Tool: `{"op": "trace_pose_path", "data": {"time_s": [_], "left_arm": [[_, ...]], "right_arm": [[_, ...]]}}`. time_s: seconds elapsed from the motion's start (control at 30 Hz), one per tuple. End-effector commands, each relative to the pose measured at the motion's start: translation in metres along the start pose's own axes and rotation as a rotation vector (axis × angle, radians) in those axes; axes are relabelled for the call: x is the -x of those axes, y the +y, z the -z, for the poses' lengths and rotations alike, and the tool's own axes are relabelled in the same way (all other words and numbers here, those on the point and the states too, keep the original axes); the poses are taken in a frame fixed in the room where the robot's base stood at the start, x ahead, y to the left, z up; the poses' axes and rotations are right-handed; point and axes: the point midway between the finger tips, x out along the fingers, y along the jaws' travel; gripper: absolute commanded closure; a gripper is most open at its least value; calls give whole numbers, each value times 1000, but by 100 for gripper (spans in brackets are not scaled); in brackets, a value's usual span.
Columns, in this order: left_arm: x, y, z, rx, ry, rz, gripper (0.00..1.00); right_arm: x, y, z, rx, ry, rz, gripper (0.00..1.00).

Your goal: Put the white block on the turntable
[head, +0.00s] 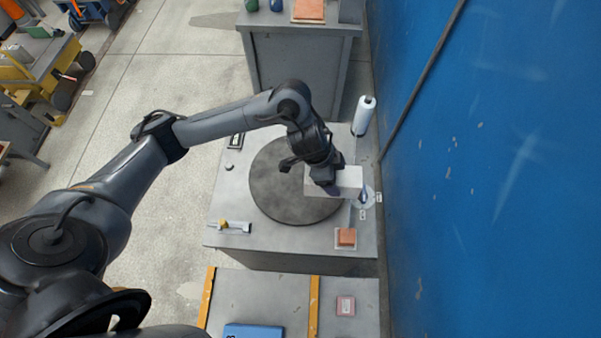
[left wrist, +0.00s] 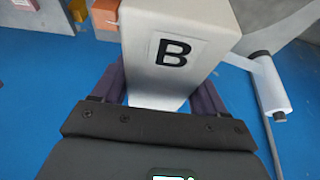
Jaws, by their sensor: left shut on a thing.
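The white block (head: 348,183) is in my left gripper (head: 322,180), over the right part of the turntable (head: 275,195). The turntable is a dark grey round disc on a grey bench. In the left wrist view the block (left wrist: 185,25) shows a black letter B on a pale label, with the gripper's dark purple fingers along both sides. The block reaches past the disc's right edge in the head view. I cannot tell whether it touches the disc or hangs above it. My arm hides part of the disc. My right gripper is not in view.
A white roll (head: 364,115) stands at the bench's back right, near the blue wall (head: 500,170). An orange block (head: 346,237) sits at the front right corner. A small tool with a yellowish part (head: 228,226) lies at the front left. Another grey table (head: 260,290) is in front.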

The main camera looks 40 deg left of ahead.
Motion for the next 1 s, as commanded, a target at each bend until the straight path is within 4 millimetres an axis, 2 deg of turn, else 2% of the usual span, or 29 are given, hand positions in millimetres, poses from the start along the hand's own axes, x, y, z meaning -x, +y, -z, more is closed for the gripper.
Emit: {"op": "trace_pose_path", "data": {"time_s": [0.13,0.4,0.6,0.87,1.0], "left_arm": [[-6,-12,-19,6,-1,4,85],[-16,-39,-73,5,-4,4,85],[-22,-54,-101,3,-1,4,85],[-24,-61,-113,2,2,4,85],[-32,-61,-117,1,1,3,85]], "right_arm": [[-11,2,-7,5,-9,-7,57],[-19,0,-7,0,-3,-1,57],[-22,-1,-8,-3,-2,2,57],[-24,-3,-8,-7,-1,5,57],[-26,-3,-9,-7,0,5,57]]}}
